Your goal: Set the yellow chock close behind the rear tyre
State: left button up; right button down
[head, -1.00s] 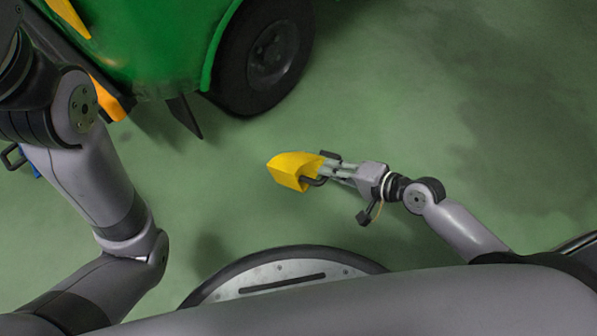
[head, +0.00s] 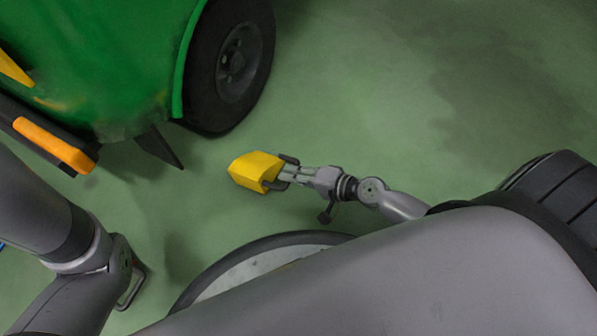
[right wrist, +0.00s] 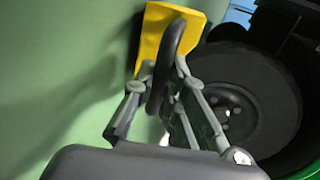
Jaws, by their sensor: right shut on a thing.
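The yellow chock (head: 252,171) is held in my right gripper (head: 282,174), which is shut on it. The chock is at the middle of the head view, below the black tyre (head: 231,66) of the green vehicle, with a gap of green floor between them in the picture. In the right wrist view the chock (right wrist: 157,27) shows behind the gripper's fingers (right wrist: 170,62), and the tyre (right wrist: 255,95) fills the right side, partly behind the fingers. How high the chock is above the floor is hard to tell. My left arm shows at the left edge; its gripper is not visible.
The green vehicle body (head: 95,60) fills the upper left. An orange-yellow bar (head: 55,146) and a dark flap (head: 160,147) stick out low at its end. The green floor to the right of the tyre is clear.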

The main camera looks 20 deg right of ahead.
aim_at(258, 154)
jog(key=shift+r+x, duration=0.2)
jog(key=shift+x, duration=2.45)
jog(key=shift+w+a+f+p, duration=0.1)
jog(key=shift+w+a+p, duration=0.05)
jog(key=shift+w+a, duration=0.7)
jog(key=shift+w+a+f+p, duration=0.15)
jog(key=shift+w+a, duration=0.45)
jog(key=shift+w, duration=0.35)
jog(key=shift+w+a+f, duration=0.1)
jog(key=shift+w+a, duration=0.55)
jog(key=shift+w, duration=0.15)
jog(key=shift+w+a, duration=0.6)
jog(key=shift+w, duration=0.2)
jog(key=shift+w+d+f+b, duration=0.1)
jog(key=shift+w+d+b, duration=1.05)
jog(key=shift+d, duration=0.35)
jog(key=c, duration=1.4)
grip_release()
jog(key=shift+c, duration=0.2)
